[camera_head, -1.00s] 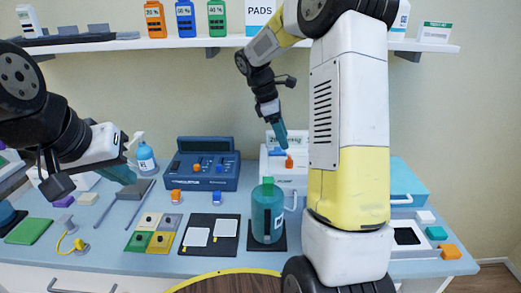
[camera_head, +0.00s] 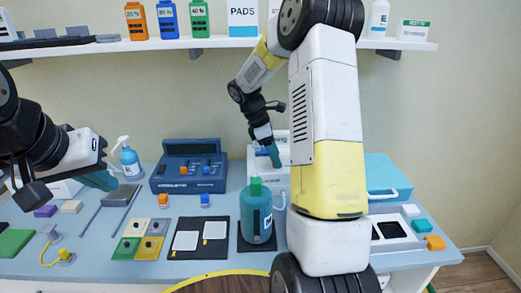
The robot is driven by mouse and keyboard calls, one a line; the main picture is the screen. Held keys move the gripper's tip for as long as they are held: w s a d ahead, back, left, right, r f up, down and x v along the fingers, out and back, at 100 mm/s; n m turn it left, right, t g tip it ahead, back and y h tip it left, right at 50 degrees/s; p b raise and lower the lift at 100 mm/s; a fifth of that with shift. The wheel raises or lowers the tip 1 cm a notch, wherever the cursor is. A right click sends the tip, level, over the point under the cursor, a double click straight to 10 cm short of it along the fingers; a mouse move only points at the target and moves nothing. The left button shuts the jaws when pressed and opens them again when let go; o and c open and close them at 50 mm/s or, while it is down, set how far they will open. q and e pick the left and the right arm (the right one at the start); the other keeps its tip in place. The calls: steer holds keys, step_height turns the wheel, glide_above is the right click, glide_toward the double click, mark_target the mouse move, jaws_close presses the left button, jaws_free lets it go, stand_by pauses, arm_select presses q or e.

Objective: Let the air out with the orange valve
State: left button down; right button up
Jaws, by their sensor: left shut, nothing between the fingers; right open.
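The white unit (camera_head: 281,180) stands at the back of the counter, partly behind my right arm. The orange valve showed on its top in the earlier frame. It does not show now; my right gripper (camera_head: 274,160) covers that spot. The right gripper points down with teal fingertips at the top of the white unit. It is open, and whether it touches the valve cannot be seen. My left gripper (camera_head: 101,181) is shut and empty, held above the counter at the left.
A teal bottle (camera_head: 256,218) stands on a dark mat in front of the white unit. A blue console (camera_head: 189,166) and a spray bottle (camera_head: 130,164) are to the left. A teal case (camera_head: 385,175) is at the right. A loaded shelf (camera_head: 220,43) runs above.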

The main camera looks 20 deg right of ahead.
jaws_close()
steer(key=shift+m, duration=0.3)
steer(key=m+g, duration=0.1)
steer(key=m, duration=0.1)
steer(key=shift+w+m+y, duration=0.15)
steer(key=shift+m+y, duration=0.15)
steer(key=shift+m, duration=0.1)
steer(key=m, duration=0.2)
steer(key=m+g+y, duration=0.1)
steer(key=m, duration=0.1)
steer(key=shift+d+m, duration=0.2)
steer(key=shift+m, duration=0.1)
steer(key=m+y, duration=0.1)
steer(key=m, duration=0.1)
steer(key=m+g, duration=0.1)
steer(key=m, duration=0.1)
steer(key=shift+d+y, duration=0.15)
steer(key=shift+y, duration=0.25)
steer(key=shift+d+m+y, duration=0.1)
steer(key=shift+m+y, duration=0.5)
steer(key=shift+m, duration=1.3)
